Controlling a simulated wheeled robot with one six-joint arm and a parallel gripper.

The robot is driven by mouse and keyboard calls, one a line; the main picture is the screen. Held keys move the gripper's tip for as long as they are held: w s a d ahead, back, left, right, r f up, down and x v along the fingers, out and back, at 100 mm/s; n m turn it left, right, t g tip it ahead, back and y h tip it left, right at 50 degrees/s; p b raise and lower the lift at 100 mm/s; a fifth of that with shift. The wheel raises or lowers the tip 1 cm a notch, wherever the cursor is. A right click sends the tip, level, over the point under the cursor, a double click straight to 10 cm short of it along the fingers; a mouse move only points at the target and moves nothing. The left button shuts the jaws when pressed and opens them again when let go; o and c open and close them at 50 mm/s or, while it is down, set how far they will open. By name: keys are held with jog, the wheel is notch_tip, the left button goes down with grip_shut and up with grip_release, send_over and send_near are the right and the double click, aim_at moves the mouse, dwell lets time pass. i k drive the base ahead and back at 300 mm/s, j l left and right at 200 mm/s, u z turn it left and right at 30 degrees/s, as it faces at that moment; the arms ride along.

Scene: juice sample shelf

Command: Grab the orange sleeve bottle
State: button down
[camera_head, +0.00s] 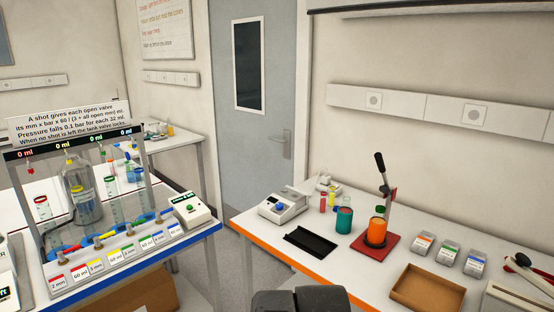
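An orange bottle (376,230), apparently the one with the orange sleeve, stands upright on the red base (391,246) of a lever press on the orange-edged table. Its top is green. The press's post and black-handled lever (383,175) rise right behind it. A dark part of my arm shows at the bottom edge, in front of this table. My gripper's fingers are not visible, and nothing of mine touches the bottle.
A teal container (344,221) stands just left of the bottle, with small coloured vials behind. A black tray (311,242), a scale (284,206), a brown tray (428,288) and several labelled boxes (448,250) surround it. A blue-edged valve bench (140,272) stands left.

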aim_at(377, 224)
jog(key=i+l+z, duration=0.4)
jog(key=i+z, duration=0.45)
jog(key=i, duration=0.15)
